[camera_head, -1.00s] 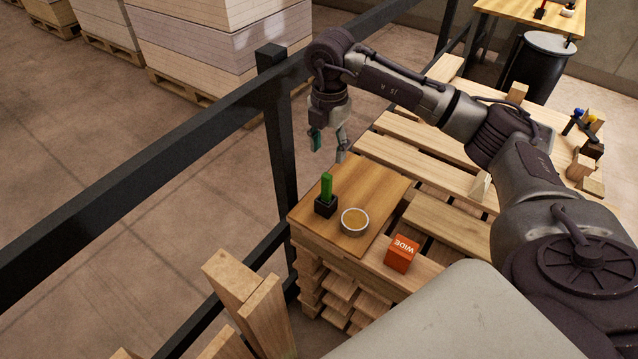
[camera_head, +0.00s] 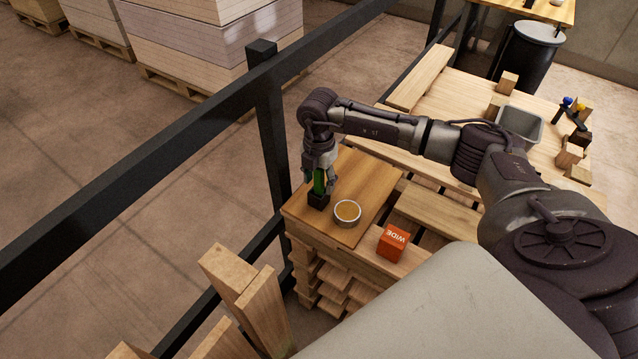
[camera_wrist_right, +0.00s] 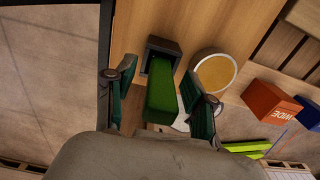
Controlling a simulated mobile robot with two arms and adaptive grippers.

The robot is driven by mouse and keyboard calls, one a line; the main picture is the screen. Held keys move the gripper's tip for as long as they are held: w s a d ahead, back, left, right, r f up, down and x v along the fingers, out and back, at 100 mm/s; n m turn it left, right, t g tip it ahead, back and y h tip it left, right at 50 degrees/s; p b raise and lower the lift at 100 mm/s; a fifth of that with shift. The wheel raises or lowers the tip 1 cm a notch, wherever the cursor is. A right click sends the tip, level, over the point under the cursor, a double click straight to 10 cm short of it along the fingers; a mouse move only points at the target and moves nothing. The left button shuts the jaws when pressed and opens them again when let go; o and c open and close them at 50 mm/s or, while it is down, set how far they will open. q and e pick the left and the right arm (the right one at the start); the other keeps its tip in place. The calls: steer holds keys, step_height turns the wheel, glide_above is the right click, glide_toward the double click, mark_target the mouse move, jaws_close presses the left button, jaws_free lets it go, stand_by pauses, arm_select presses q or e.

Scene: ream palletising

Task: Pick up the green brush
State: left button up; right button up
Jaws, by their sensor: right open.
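The green brush (camera_head: 319,180) stands upright in a small black square holder (camera_head: 318,201) on a wooden board (camera_head: 367,176). In the right wrist view the green brush (camera_wrist_right: 162,90) lies between the two fingers of my right gripper (camera_wrist_right: 160,100), with the black holder (camera_wrist_right: 161,47) beyond it. My right gripper (camera_head: 320,178) is open and lowered around the brush from above. A gap shows between the brush and the left finger; the right finger is close to it, and contact is unclear. My left gripper is not in view.
A round bowl with tan contents (camera_head: 347,212) stands just right of the holder. An orange block marked WIDE (camera_head: 393,241) sits further right. A black railing (camera_head: 268,120) runs close behind and left of the board. A grey bin (camera_head: 520,124) and wooden blocks lie farther back.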

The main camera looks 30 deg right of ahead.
steer(key=shift+c, duration=0.3)
jaws_close()
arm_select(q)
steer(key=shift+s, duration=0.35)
arm_select(e)
steer(key=shift+r, duration=0.15)
